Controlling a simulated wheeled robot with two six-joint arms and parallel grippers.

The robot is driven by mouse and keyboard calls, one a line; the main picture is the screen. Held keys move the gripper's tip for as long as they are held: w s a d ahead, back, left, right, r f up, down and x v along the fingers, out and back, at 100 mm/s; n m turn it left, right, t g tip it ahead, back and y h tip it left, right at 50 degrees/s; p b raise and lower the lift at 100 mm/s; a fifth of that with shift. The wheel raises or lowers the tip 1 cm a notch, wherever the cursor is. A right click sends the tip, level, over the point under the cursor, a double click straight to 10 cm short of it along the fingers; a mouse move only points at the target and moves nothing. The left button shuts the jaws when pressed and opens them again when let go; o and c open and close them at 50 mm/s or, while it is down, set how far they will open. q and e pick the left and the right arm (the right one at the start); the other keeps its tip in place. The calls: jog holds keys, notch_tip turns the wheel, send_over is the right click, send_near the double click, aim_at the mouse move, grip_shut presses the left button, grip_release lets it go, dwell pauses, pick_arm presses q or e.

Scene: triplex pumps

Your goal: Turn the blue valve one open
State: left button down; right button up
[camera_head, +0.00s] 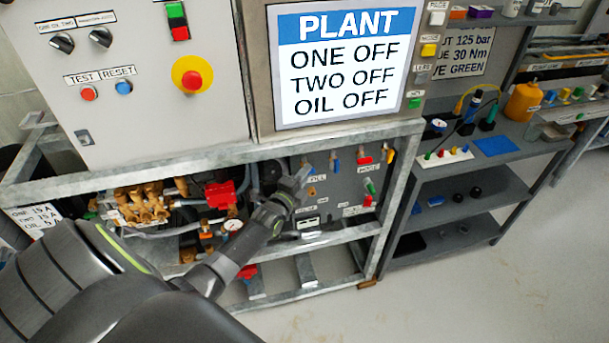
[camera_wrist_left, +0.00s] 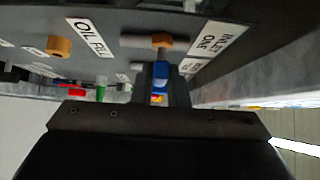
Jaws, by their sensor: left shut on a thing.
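In the left wrist view, a small blue valve handle (camera_wrist_left: 161,70) sits between the two fingers of my left gripper (camera_wrist_left: 160,90), which is shut on it. An orange-brown fitting (camera_wrist_left: 160,40) with a grey stub is just beyond the handle, beside the label INLET ONE (camera_wrist_left: 212,38). In the head view my left gripper (camera_head: 301,176) reaches to the grey valve panel (camera_head: 325,193) in the lower frame; the held handle cannot be made out there. Another blue handle (camera_head: 334,165) shows right of the gripper. My right gripper is not in view.
Red handles (camera_head: 361,155) and a green handle (camera_head: 370,186) are close by on the panel. Brass pump parts (camera_head: 142,205) and a gauge (camera_head: 233,225) lie left. The metal frame (camera_head: 210,155) bounds the opening above. The screen (camera_head: 345,65) reads ONE OFF, TWO OFF, OIL OFF.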

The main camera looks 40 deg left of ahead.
pick_arm(q)
jog(key=n+y+b, duration=0.6)
jog(key=n+b, duration=0.1)
jog(key=n, duration=0.2)
jog(key=f+n+y+b, duration=0.1)
jog(key=n+y+b, duration=0.5)
jog(key=n, duration=0.3)
jog(key=n+y+b, duration=0.7)
jog(key=n, duration=0.1)
jog(key=shift+w+d+f+n+b, duration=0.25)
jog(key=shift+w+d+n+b, duration=0.05)
jog(key=shift+w+d+n, duration=0.1)
jog(key=shift+n+g, duration=0.3)
jog(key=c, duration=1.4)
grip_release()
jog(key=shift+r, duration=0.15)
jog(key=shift+c, duration=0.2)
jog(key=b+v, duration=0.4)
jog(key=v, duration=1.3)
jog(key=shift+f, duration=0.35)
